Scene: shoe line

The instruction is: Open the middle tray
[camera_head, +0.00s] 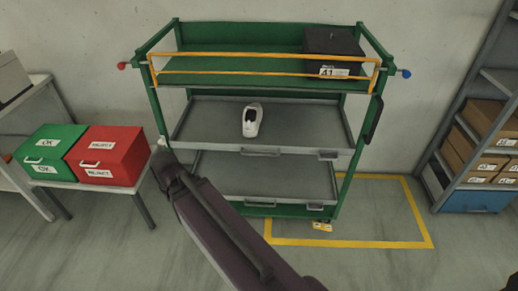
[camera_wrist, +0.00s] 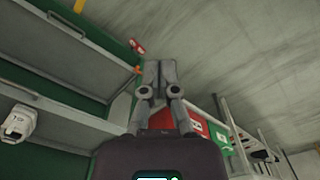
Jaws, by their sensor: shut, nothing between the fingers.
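The middle tray (camera_head: 215,120) is a grey tray in the green cart, with a handle (camera_head: 260,152) on its front edge. I cannot tell how far out it sits. A white shoe (camera_head: 252,120) rests on it. My gripper (camera_head: 161,146) is by the cart's left front post, to the left of the tray and apart from its handle. In the wrist view my gripper (camera_wrist: 160,68) is shut and empty, with its fingers together. Trays and a white shoe (camera_wrist: 19,122) show at the left of that view.
A lower grey tray (camera_head: 262,180) is below. The top shelf has an orange rail (camera_head: 265,55) and a dark box (camera_head: 333,45). Green (camera_head: 48,145) and red (camera_head: 108,155) boxes stand on a table at left. A shelf rack (camera_head: 480,125) with cartons is at right.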

